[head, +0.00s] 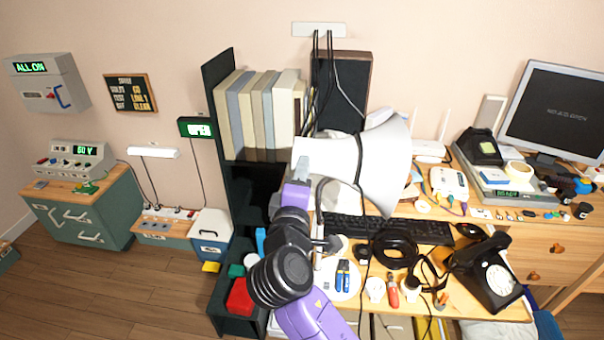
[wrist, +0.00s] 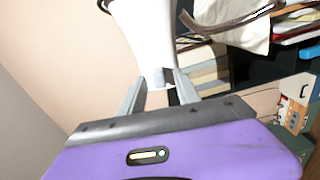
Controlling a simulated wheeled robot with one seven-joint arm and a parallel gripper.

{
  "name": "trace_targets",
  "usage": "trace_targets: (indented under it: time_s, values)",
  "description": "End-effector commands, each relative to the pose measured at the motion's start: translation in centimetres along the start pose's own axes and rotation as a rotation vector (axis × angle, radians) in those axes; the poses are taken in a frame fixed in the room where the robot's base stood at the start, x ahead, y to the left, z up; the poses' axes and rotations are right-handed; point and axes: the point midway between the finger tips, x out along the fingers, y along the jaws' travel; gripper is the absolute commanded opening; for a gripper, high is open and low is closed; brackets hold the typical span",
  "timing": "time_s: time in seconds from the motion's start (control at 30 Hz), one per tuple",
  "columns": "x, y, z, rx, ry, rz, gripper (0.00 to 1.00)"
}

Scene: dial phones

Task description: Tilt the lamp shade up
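The lamp shade (head: 378,165) is a large white cone above the left part of the desk in the head view. Its wide mouth faces right and its narrow end is at the left. In the wrist view the white shade (wrist: 147,35) rises ahead of my gripper. My gripper (wrist: 159,78) has its two grey fingers well apart, one on each side of the shade's narrow end. A small grey piece shows between the fingertips. I cannot see firm contact on either side. In the head view the fingers are hard to make out above my purple wrist.
A dark shelf with books (head: 262,110) stands just behind and left. A black keyboard (head: 395,229), a black dial phone (head: 487,272) and small tools crowd the desk below. Dark cables (head: 330,85) hang from a wall strip beside the shade. A monitor (head: 556,112) stands far right.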

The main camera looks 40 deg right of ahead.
Motion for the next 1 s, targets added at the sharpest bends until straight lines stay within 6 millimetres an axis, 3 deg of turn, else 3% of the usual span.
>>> trace_targets:
  time_s: [0.4, 1.0]
  values:
    - [-6.2, -0.2, -0.1, -0.001, 0.004, -0.002, 0.38]
    - [-7.0, -0.1, 0.0, -0.001, 0.001, -0.001, 0.38]
